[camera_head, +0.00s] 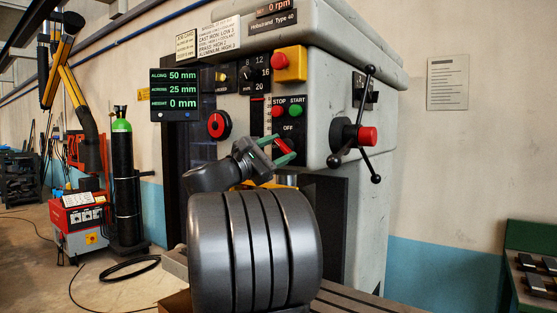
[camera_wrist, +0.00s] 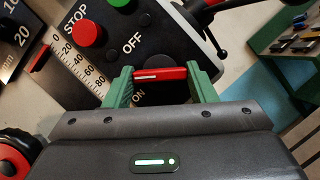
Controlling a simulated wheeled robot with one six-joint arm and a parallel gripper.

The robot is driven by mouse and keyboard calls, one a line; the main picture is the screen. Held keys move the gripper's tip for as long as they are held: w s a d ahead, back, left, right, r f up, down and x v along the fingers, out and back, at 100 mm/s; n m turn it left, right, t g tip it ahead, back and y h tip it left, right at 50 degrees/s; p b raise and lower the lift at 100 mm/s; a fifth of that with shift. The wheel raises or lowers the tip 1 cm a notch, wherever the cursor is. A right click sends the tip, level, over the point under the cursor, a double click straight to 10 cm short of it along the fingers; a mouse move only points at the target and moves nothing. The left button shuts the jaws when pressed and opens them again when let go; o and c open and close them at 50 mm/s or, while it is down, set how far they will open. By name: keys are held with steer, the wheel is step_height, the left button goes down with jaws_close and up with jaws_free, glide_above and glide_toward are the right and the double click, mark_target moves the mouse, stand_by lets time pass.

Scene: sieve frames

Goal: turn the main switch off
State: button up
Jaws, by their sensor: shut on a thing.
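The main switch (camera_wrist: 160,74) has a red bar handle with a pale line on it, on a dark panel marked OFF and ON. In the wrist view it lies crosswise between the two green fingers of my gripper (camera_wrist: 162,84), one finger at each end. The gripper is shut on it. In the head view my gripper (camera_head: 277,150) is at the panel, and the red handle (camera_head: 286,146) shows tilted between the fingers, just below the OFF label. The ON label shows in the wrist view beside the left finger. The handle's base is partly hidden.
A red STOP button (camera_head: 278,111) and green START button (camera_head: 296,110) sit just above. A red emergency button (camera_head: 281,62) on yellow is higher up. A lever hub with a red knob (camera_head: 367,136) stands out to the right. A red round knob (camera_head: 219,125) is left.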

steer(key=m+g, duration=0.1)
steer(key=m, duration=0.2)
steer(key=m+g+b, duration=0.1)
steer(key=m, duration=0.2)
steer(key=shift+a+r+m+g, duration=0.1)
steer(key=shift+m+g, duration=0.2)
steer(key=shift+g, duration=0.1)
steer(key=shift+r+m+g+y, duration=0.1)
steer(key=shift+m+g+y, duration=0.2)
steer(key=shift+m, duration=0.8)
steer(key=shift+m+g+y, duration=0.2)
steer(key=shift+m+y, duration=0.2)
steer(key=shift+m, duration=0.7)
steer(key=o, duration=1)
steer(key=v, duration=1.3)
steer(key=shift+s+a+b, duration=0.15)
steer(key=shift+a+b, duration=0.15)
steer(key=shift+a, duration=0.1)
